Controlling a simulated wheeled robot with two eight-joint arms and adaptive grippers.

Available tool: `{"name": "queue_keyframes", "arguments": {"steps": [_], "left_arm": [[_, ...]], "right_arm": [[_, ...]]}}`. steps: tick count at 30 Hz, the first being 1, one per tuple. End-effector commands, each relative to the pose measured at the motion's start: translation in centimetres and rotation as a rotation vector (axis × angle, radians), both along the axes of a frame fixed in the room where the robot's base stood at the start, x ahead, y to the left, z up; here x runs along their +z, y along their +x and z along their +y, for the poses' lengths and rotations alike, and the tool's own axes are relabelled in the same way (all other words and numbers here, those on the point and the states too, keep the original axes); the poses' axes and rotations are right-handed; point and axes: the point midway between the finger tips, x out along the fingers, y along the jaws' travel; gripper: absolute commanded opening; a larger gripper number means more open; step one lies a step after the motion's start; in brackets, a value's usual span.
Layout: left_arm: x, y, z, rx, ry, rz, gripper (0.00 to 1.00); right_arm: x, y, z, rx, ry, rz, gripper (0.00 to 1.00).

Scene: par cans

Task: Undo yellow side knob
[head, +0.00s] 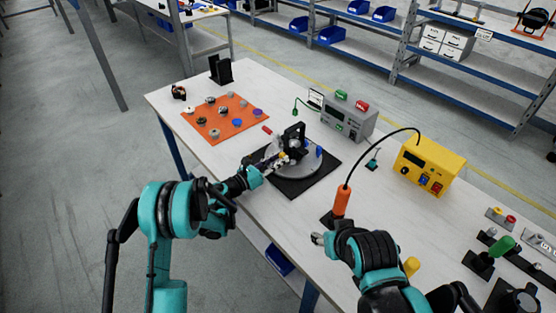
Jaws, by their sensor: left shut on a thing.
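A black par can fixture (293,136) stands on a round grey plate (309,172), which sits on a black mat (318,182). A small yellow knob (284,156) shows at the fixture's left side. My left gripper (273,163) reaches in from the left and is shut at this knob. Its fingertips hide part of the knob, and the exact contact is too small to see. My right gripper (318,239) is low over the front of the table, away from the fixture. Whether its fingers are open is not clear.
An orange mat (238,127) with several small parts lies left of the fixture. A grey instrument box (349,118) stands behind it, and a yellow box (430,164) with a cable stands to the right. An orange-handled tool (342,202) stands upright close to my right gripper.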

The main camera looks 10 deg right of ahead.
Motion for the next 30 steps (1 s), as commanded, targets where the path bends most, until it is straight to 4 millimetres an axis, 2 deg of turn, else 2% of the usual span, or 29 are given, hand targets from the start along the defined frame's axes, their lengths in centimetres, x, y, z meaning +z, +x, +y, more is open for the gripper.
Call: {"name": "queue_keyframes", "arguments": {"steps": [6,16,17,19,30], "left_arm": [[0.00,0.02,0.00,0.000,-0.107,0.162,0.00],[0.00,0.03,0.01,0.000,-0.121,0.183,0.00],[0.00,0.03,0.01,0.000,-0.121,0.183,0.29],[0.00,0.03,0.01,0.000,-0.121,0.183,0.47],[-0.01,-0.16,0.37,0.001,-0.120,0.180,0.48]], "right_arm": [[0.00,0.00,0.00,0.000,0.000,0.000,0.48],[0.00,0.00,0.00,0.000,0.000,0.000,0.48],[0.00,0.00,0.00,0.000,0.000,0.000,0.48],[0.00,0.00,0.00,0.000,0.000,0.000,0.48],[0.00,0.00,0.00,0.000,0.000,0.000,0.48]]}}
